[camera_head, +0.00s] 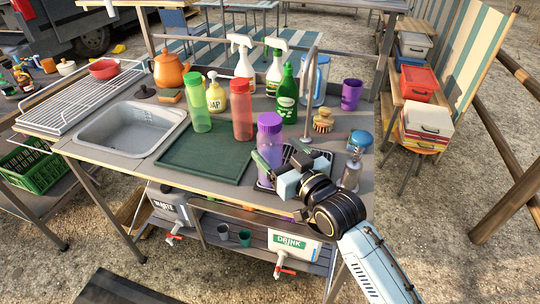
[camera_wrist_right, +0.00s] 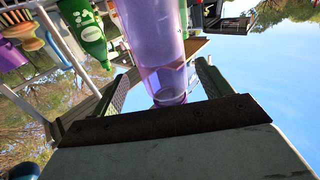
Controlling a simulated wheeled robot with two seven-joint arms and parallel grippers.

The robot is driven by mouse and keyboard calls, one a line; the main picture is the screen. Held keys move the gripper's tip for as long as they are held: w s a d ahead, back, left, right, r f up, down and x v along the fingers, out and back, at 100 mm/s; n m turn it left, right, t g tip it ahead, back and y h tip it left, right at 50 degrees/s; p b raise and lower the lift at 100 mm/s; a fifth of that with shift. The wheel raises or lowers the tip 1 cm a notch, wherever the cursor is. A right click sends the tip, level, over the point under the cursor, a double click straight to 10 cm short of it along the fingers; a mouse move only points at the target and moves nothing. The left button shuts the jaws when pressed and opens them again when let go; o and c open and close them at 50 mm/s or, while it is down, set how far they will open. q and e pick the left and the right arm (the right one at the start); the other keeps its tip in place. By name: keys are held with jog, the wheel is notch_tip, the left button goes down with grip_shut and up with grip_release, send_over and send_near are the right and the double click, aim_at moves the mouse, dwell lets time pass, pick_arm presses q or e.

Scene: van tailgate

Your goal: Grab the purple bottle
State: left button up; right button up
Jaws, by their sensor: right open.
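The purple bottle (camera_head: 269,138) stands upright on the counter, at the right edge of the green mat and beside the black rack. My right gripper (camera_head: 279,166) reaches in from the right at the bottle's lower half. In the right wrist view the purple bottle (camera_wrist_right: 158,45) shows between the two spread fingers of the right gripper (camera_wrist_right: 165,82). A gap shows on each side, so the jaws are open and not closed on it. The bottle's lower right side is partly hidden by the gripper in the head view. My left gripper is not in view.
A red bottle (camera_head: 242,122) and green bottle (camera_head: 200,104) stand left of it. A dark green soap bottle (camera_head: 287,95), tap (camera_head: 308,90), brush (camera_head: 323,121) and purple cup (camera_head: 351,94) stand behind. A metal dispenser (camera_head: 352,172) stands close to my right wrist. The green mat (camera_head: 205,152) is mostly clear.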

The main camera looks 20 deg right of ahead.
jog(key=x, duration=0.4)
jog(key=shift+w+a+f+b, duration=0.25)
jog(key=shift+a+b, duration=0.05)
jog(key=shift+b, duration=0.05)
jog(key=shift+w, duration=0.2)
jog(key=shift+c, duration=0.4)
jog(key=c, duration=1.2)
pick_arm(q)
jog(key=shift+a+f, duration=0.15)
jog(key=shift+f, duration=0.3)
pick_arm(e)
jog(key=shift+r, duration=0.1)
